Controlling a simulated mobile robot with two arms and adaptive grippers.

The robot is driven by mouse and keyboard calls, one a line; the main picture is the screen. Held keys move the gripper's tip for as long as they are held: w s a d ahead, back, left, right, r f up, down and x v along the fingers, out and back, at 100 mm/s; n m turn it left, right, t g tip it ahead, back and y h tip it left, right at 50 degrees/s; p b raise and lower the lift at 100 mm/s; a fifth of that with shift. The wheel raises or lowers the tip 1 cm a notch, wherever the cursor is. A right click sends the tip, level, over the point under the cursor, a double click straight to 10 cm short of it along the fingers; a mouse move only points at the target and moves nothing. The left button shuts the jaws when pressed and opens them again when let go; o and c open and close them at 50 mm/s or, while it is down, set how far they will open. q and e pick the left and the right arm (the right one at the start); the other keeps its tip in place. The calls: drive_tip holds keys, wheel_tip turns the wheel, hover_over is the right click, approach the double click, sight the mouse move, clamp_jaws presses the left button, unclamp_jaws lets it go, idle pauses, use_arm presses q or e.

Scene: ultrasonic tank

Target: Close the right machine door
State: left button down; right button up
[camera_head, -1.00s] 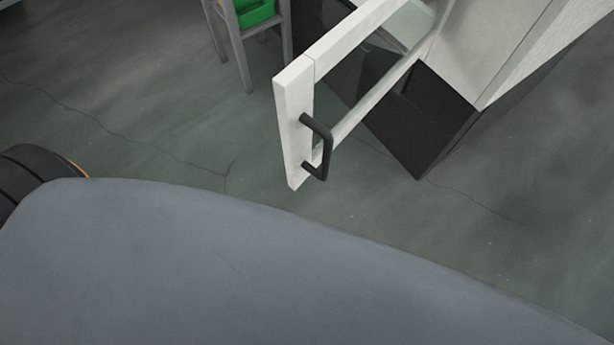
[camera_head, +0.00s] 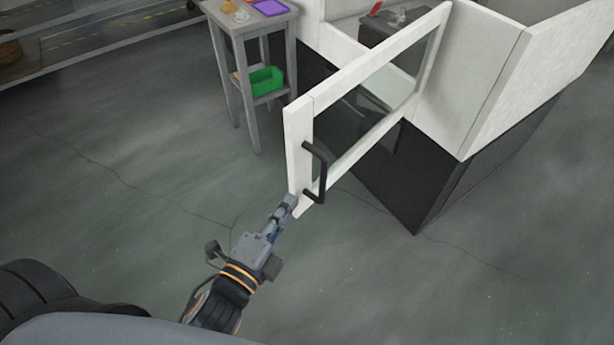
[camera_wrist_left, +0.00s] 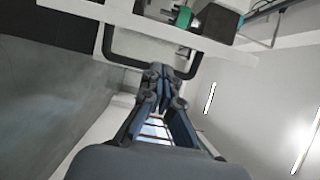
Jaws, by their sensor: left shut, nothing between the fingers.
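The right machine door (camera_head: 298,150) is a white frame with a glass pane, swung open from the white and black machine (camera_head: 480,110). A black bar handle (camera_head: 322,172) is on its free end. My left gripper (camera_head: 291,202) is shut and empty, its tips by the lower corner of the door's free end, just left of the handle's lower end. In the left wrist view the shut fingers (camera_wrist_left: 160,75) point at the black handle (camera_wrist_left: 120,58); I cannot tell whether they touch. My right gripper is not in view.
A grey side table (camera_head: 250,30) with a purple tray (camera_head: 270,7) and a green bin (camera_head: 265,80) stands left behind the door. Grey floor (camera_head: 120,150) is free to the left and in front. A shelf (camera_head: 90,45) is at the far left.

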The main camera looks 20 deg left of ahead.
sight(307, 175)
use_arm(q)
drive_tip(key=w+p, duration=0.1)
drive_tip(key=w, duration=0.2)
drive_tip(key=w+d+p, duration=0.1)
drive_tip(key=w, duration=0.3)
drive_tip(key=shift+w+d, duration=0.2)
drive_tip(key=shift+w, duration=0.5)
